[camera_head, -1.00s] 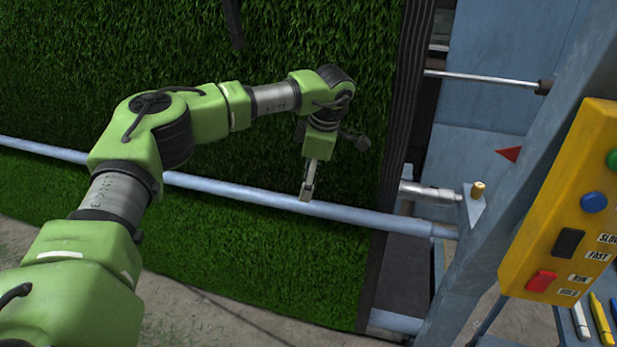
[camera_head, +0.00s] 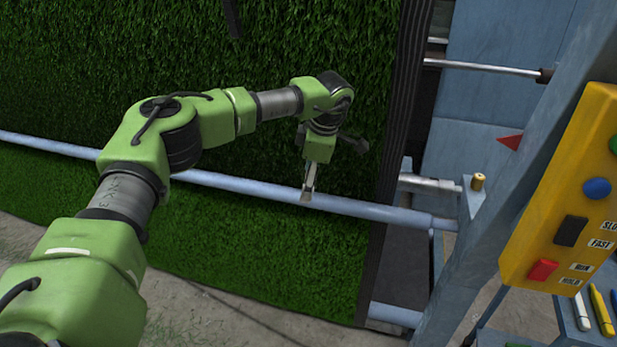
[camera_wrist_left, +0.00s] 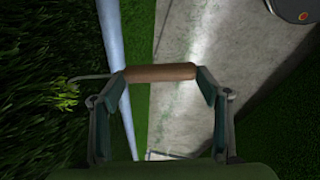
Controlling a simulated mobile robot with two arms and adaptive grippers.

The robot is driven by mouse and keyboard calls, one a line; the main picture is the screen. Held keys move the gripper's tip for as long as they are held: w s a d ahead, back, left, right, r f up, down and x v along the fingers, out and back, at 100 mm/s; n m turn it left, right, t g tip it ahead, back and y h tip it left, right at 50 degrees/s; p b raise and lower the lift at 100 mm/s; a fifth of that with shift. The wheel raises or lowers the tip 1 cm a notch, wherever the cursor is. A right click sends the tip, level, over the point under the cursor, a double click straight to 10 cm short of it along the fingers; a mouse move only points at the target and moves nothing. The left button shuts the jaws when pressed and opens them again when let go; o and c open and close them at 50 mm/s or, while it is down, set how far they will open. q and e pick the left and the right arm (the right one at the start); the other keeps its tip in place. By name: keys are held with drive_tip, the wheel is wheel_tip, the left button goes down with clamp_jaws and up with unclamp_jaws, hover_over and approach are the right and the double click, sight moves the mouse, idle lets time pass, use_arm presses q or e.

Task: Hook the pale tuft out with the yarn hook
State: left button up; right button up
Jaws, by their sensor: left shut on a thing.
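My left gripper (camera_head: 307,194) is in front of the upright green turf, close to the blue-grey bar. In the left wrist view its fingers (camera_wrist_left: 161,74) are shut on the wooden handle of the yarn hook (camera_wrist_left: 160,73). The hook's thin metal shank points left toward the turf, and its bent end is beside a paler, yellowish-green tuft (camera_wrist_left: 66,97). I cannot tell whether the hook end touches or catches the tuft. In the head view the hook and the tuft cannot be made out. My right gripper is out of view.
The blue-grey bar (camera_head: 255,194) runs across the turf (camera_head: 260,250) just by the gripper. To the right are a blue frame post (camera_head: 510,180) and a yellow control box (camera_head: 560,200) with buttons. Several markers (camera_head: 600,310) lie at lower right. Concrete floor is below.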

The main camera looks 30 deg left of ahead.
use_arm(q)
drive_tip(key=shift+s+d+r+p, duration=0.1)
drive_tip(key=shift+s+r+p, duration=0.1)
drive_tip(key=shift+r+p, duration=0.4)
drive_tip(key=shift+s+r+p, duration=0.25)
drive_tip(key=shift+r, duration=0.65)
drive_tip(key=shift+s+d+r+p, duration=0.1)
drive_tip(key=shift+s+r+p, duration=0.1)
drive_tip(key=shift+r+p, duration=0.4)
drive_tip(key=shift+r, duration=0.1)
drive_tip(key=shift+s+f+b, duration=0.3)
drive_tip(key=shift+s+b, duration=0.05)
drive_tip(key=shift+b, duration=0.1)
drive_tip(key=s+d+f+b, duration=0.1)
drive_tip(key=s+b, duration=0.1)
drive_tip(key=s, duration=0.5)
drive_tip(key=shift+d+f+b, duration=0.3)
drive_tip(key=shift+d+b, duration=0.05)
drive_tip(key=shift+b, duration=0.05)
drive_tip(key=shift+f, duration=0.1)
